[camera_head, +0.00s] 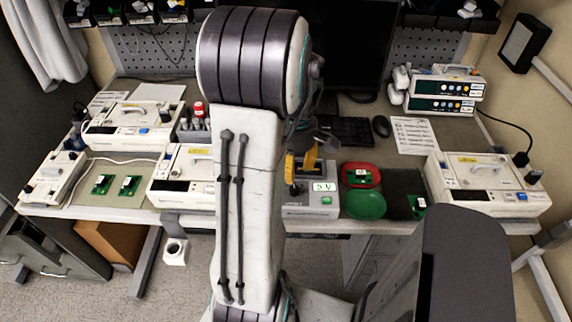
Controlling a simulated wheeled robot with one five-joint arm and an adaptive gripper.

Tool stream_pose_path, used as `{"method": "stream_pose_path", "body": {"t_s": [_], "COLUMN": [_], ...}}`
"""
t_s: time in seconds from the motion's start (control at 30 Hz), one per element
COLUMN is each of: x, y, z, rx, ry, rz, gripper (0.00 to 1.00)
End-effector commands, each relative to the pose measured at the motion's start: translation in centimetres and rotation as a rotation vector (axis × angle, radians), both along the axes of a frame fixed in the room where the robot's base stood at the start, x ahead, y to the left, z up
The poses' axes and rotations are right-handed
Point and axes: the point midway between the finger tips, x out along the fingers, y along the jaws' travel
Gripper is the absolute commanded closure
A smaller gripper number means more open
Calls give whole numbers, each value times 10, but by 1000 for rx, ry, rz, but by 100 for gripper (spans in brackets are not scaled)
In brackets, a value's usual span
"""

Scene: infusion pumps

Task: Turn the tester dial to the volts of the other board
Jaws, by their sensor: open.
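The tester (309,211) is a grey box at the front edge of the bench, right of my arm. Its small lit display (324,187) seems to read 5 V. The dial cannot be made out; my gripper and arm cover part of the tester top. My gripper (300,167), with yellow fingers, is open above the tester's back left part. Whether it touches the dial cannot be told. One green board (361,178) lies in a red dish (349,168). Another board (417,205) lies on a dark mat at right. Any markings on the boards are too small to read.
A green dish (364,205) sits in front of the red dish. Two more boards (102,184) (130,185) lie on the left mat. White pumps (490,185) (130,128) stand on both sides. A printed sheet (413,135) lies behind. My arm hides the bench middle.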

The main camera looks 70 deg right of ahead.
Motion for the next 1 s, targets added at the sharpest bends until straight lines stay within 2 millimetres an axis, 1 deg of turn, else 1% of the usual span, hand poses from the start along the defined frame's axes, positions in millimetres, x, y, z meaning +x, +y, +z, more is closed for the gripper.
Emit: {"method": "stream_pose_path", "body": {"t_s": [0.53, 0.63, 0.77, 0.87, 1.0], "x": [0, 0, 0, 0, 0], "y": [-2, -2, -2, -2, -2], "z": [0, -1, -4, -11, -24], "rx": [-8, -8, -8, -7, -7], "ry": [-3, -4, -4, -4, -4], "rz": [524, 577, 606, 609, 608], "gripper": [60, 60, 60, 60, 60]}}
